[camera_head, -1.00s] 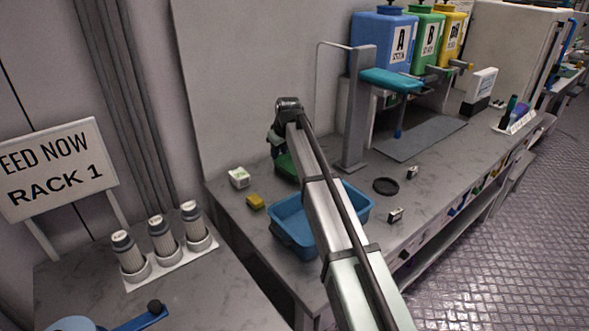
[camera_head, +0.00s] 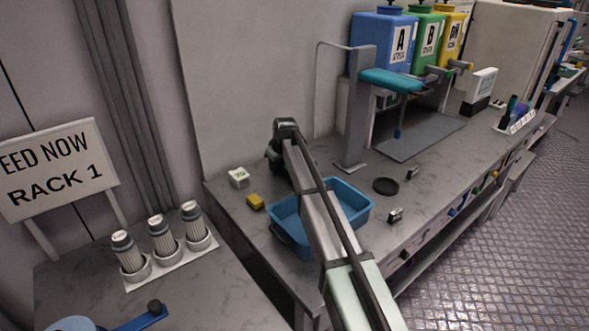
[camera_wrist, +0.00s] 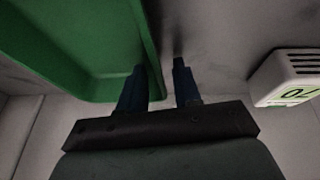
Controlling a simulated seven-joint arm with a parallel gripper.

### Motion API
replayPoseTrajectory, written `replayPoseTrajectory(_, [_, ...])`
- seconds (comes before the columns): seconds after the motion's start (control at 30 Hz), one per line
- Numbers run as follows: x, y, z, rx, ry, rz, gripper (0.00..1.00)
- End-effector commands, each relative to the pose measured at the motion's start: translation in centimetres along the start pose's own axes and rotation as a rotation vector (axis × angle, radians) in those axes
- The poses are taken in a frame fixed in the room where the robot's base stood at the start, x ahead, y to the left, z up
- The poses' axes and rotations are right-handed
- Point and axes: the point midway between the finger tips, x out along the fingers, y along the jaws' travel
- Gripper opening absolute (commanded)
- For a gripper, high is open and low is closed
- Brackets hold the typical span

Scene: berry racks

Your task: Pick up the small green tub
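The small green tub (camera_wrist: 75,45) fills the upper left of the wrist view, its near wall and rim running down between my fingers. My gripper (camera_wrist: 158,68) is open, with its two dark blue fingers apart. The left finger overlaps the tub's side of the wall and the right finger is outside it. A gap shows between the wall and the right finger. In the head view my gripper is low over the bench's back left, and my arm hides the tub there.
A blue bin (camera_head: 358,205) stands in front, under my arm. A white labelled box (camera_head: 238,178) and a yellow block (camera_head: 255,202) lie to the left; the white box also shows in the wrist view (camera_wrist: 285,75). A dispenser stand (camera_head: 357,120) rises to the right.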

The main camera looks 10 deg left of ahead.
Motion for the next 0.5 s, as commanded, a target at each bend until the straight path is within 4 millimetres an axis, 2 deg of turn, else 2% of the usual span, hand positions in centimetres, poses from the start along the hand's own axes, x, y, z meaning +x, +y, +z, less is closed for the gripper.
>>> replayPoseTrajectory(0.17, [-0.02, -0.01, 0.01, 0.000, 0.000, 0.000, 0.31])
replayPoseTrajectory(0.5, [-0.04, 0.00, 0.01, 0.000, 0.000, 0.000, 0.00])
